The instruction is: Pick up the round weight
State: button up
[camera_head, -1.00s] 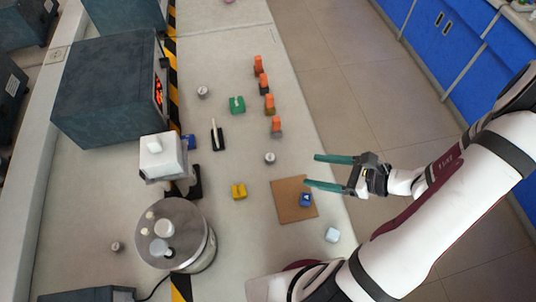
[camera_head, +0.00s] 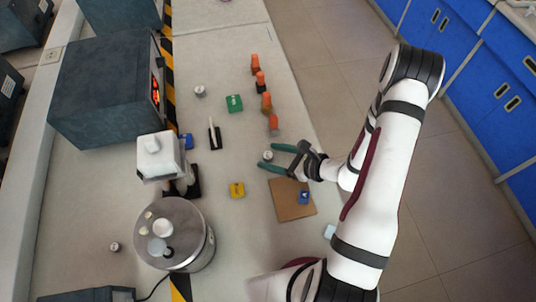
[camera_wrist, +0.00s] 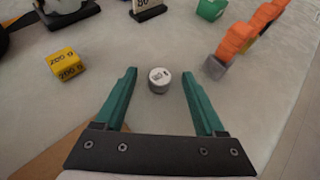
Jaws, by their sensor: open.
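My gripper (camera_head: 269,157) has two green fingers and is open, with one fingertip on each side of this weight. In the wrist view my gripper (camera_wrist: 159,74) shows clear gaps between the weight and both fingers. How high the fingertips are above the bench is hard to tell. Similar round weights stand farther up the bench (camera_head: 199,91) and at lower left (camera_head: 115,246).
A brown board (camera_head: 291,208) with a blue block (camera_head: 304,197) lies near my arm. A yellow block (camera_head: 237,190), a green block (camera_head: 234,103) and a row of orange-topped pieces (camera_head: 266,102) stand nearby. A steel pot (camera_head: 180,255) is at left.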

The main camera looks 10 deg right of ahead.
grip_shut()
dwell(0.4)
